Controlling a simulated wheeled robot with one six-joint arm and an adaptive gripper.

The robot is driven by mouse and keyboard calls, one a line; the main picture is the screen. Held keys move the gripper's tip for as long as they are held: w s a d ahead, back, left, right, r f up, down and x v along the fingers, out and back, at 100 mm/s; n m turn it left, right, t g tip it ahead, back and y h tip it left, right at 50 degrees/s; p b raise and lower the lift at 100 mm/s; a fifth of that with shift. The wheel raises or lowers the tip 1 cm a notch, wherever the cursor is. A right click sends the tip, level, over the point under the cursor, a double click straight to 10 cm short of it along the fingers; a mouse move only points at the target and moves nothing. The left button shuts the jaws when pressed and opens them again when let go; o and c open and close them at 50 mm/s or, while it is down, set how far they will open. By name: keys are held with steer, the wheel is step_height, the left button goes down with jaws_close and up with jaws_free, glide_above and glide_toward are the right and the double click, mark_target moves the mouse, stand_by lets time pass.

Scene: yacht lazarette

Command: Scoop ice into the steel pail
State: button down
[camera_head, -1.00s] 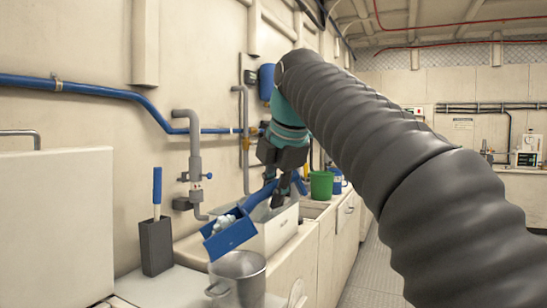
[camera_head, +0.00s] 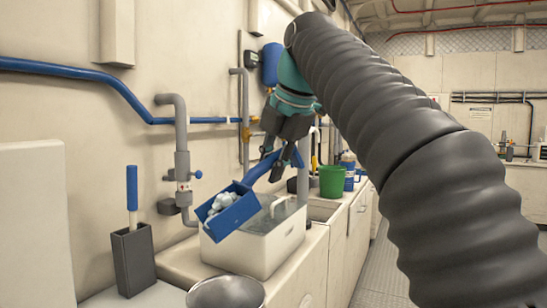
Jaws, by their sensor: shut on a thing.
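My gripper (camera_head: 283,160) is shut on the handle of a blue scoop (camera_head: 232,218) and holds it tilted above the counter. Several pale ice lumps (camera_head: 220,203) lie in the scoop. The scoop is in front of a white bin (camera_head: 278,245) and overlaps its left end in the picture. The bin holds something pale and glassy, which looks like ice or water. The steel pail (camera_head: 226,291) stands at the bottom of the picture, nearer than the bin and below the scoop. Only its rim and upper part show; its lower part is cut off.
A dark grey holder (camera_head: 135,262) with a blue-handled tool (camera_head: 132,190) stands left of the pail. A grey pipe with a valve (camera_head: 182,165) runs down the wall. A green bucket (camera_head: 332,182) stands beyond the sink (camera_head: 322,211). The floor to the right is clear.

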mark_target(260, 171)
steer(key=a+f, duration=0.1)
steer(key=f, duration=0.1)
steer(key=s+f+t+h, duration=0.1)
steer(key=s+a+f+h+b, duration=0.1)
steer(key=f, duration=0.1)
steer(key=shift+a+f+n+t, duration=0.3)
steer(key=shift+n+t, duration=0.1)
steer(key=shift+s+a+r+n+t+h+b, duration=0.3)
steer(key=shift+s+a+r+t+h+b, duration=0.1)
steer(key=shift+s+a+t+h+b, duration=0.35)
steer(key=shift+s+a+r+n+t+h+b, duration=0.35)
steer(key=shift+s+a+t+h+b, duration=0.25)
steer(key=shift+a+b, duration=0.25)
steer(key=shift+r, duration=0.3)
steer(key=d+p, duration=0.1)
steer(key=p, duration=0.1)
steer(key=w+d+r+m+g+y+p, duration=0.1)
steer(key=p, duration=0.1)
steer(key=shift+w, duration=0.3)
steer(key=shift+w+d+g+y+p, duration=0.3)
steer(key=shift+w+d+g+y, duration=0.15)
steer(key=shift+d+g+y, duration=0.15)
steer(key=shift+w+d+m+g+y, duration=0.25)
steer(key=shift+d, duration=0.05)
steer(key=shift+w+d+r+m+g+y, duration=0.15)
steer(key=shift+w+d+r+g+y, duration=0.05)
steer(key=shift+w+d+g+y, duration=0.25)
steer(key=shift+w+d+r+m+g+y, duration=0.15)
steer(key=shift+w+d+g+y, duration=0.15)
steer(key=shift+d+g+y, duration=0.2)
